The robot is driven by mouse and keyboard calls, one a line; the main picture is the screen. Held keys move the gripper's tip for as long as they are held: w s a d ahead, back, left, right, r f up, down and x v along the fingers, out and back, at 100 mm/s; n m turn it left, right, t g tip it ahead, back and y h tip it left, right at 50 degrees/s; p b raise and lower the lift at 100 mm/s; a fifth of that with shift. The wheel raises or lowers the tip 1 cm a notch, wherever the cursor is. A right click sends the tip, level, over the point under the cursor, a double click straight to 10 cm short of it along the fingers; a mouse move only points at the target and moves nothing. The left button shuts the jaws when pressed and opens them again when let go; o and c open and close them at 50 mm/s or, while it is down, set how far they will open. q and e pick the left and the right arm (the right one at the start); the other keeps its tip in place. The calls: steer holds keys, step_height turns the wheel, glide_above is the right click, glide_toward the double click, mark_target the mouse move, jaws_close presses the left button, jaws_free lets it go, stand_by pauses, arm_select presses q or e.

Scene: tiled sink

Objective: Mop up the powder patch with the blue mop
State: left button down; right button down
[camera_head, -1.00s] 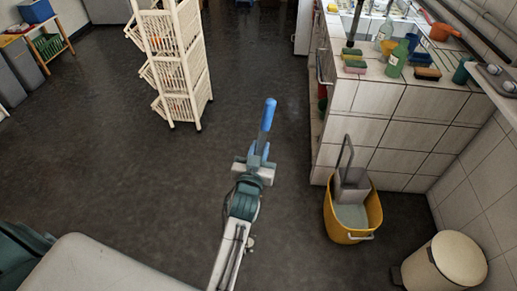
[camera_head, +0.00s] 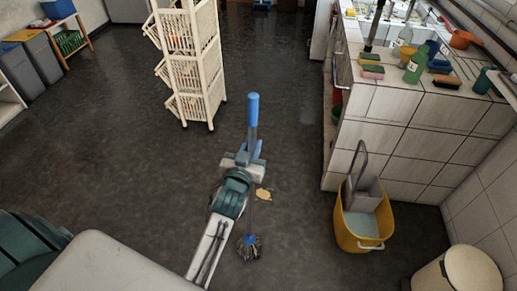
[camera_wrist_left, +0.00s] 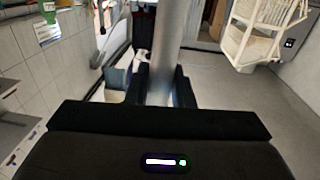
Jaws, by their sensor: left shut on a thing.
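The blue mop has a bright blue handle end (camera_head: 253,112) that stands up above my left gripper (camera_head: 248,158). My left gripper is shut on the mop's pole. In the left wrist view the grey pole (camera_wrist_left: 168,35) runs up between the dark fingers (camera_wrist_left: 164,88). The mop head (camera_head: 249,247), with grey strands and a blue top, is low on the floor, nearer to me than the gripper. A small tan powder patch (camera_head: 264,194) lies on the dark floor just right of my left wrist, beyond the mop head and apart from it. My right gripper is not in view.
A yellow bucket (camera_head: 347,236) with a grey wringer stands right of the mop by the tiled counter (camera_head: 400,128). A cream bin (camera_head: 460,275) is at lower right. A white basket rack (camera_head: 190,62) stands beyond the gripper. The floor to the left is clear.

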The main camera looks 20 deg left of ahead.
arm_select(q)
steer(key=s+a+b, duration=0.2)
steer(key=a+b, duration=0.2)
steer(key=a, duration=0.6)
steer(key=shift+s+b, duration=0.2)
steer(key=shift+b, duration=0.1)
stand_by(0.6)
steer(key=shift+f, duration=0.1)
step_height(320, 180, up, 6)
steer(key=p, duration=0.5)
stand_by(0.4)
